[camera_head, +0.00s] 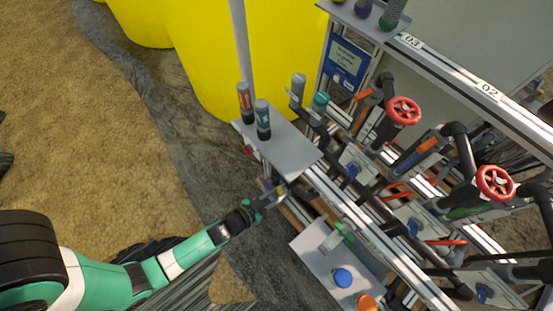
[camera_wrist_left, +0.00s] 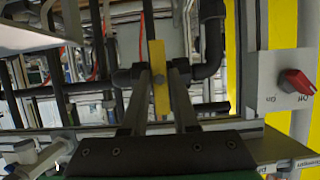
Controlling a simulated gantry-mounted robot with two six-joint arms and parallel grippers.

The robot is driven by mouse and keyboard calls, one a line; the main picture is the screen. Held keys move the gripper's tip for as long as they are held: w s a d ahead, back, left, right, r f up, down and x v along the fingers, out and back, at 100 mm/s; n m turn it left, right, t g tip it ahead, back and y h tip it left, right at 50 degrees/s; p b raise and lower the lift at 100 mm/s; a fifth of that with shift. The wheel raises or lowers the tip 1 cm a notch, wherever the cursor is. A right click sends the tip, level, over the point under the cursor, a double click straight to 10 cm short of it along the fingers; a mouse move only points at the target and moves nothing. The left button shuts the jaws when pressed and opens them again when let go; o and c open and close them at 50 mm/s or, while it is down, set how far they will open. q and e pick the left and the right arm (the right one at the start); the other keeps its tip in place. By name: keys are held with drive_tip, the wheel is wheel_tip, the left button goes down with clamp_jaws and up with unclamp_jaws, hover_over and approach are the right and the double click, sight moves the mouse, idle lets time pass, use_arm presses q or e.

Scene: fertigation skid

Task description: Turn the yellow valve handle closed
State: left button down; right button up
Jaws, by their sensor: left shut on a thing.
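The yellow valve handle (camera_wrist_left: 159,88) shows in the left wrist view as a flat yellow bar, upright in the picture, between my fingers. My left gripper (camera_wrist_left: 160,73) is shut on it, with one dark finger on each side. In the head view my left gripper (camera_head: 277,193) reaches in from the lower left to the near side of the skid frame, just below a grey shelf plate. The handle is too small and too covered to make out clearly there. My right gripper is not in view.
The grey shelf plate (camera_head: 290,150) carries bottles just above my gripper. A lower plate (camera_head: 312,262) holds a blue cap (camera_head: 342,278) and an orange cap (camera_head: 367,302). A red switch (camera_wrist_left: 298,82) is at the right in the wrist view. Open ground lies left.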

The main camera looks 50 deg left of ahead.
use_arm(q)
drive_tip(key=c, duration=0.8)
unclamp_jaws()
drive_tip(key=shift+o, duration=0.2)
drive_tip(key=shift+s, duration=0.1)
drive_tip(key=shift+s+r, duration=0.2)
drive_tip(key=shift+s, duration=0.15)
drive_tip(key=a+v, duration=0.1)
drive_tip(key=v, duration=0.9)
drive_tip(key=shift+s+d, duration=0.35)
drive_tip(key=shift+d, duration=0.2)
drive_tip(key=shift+r, duration=0.1)
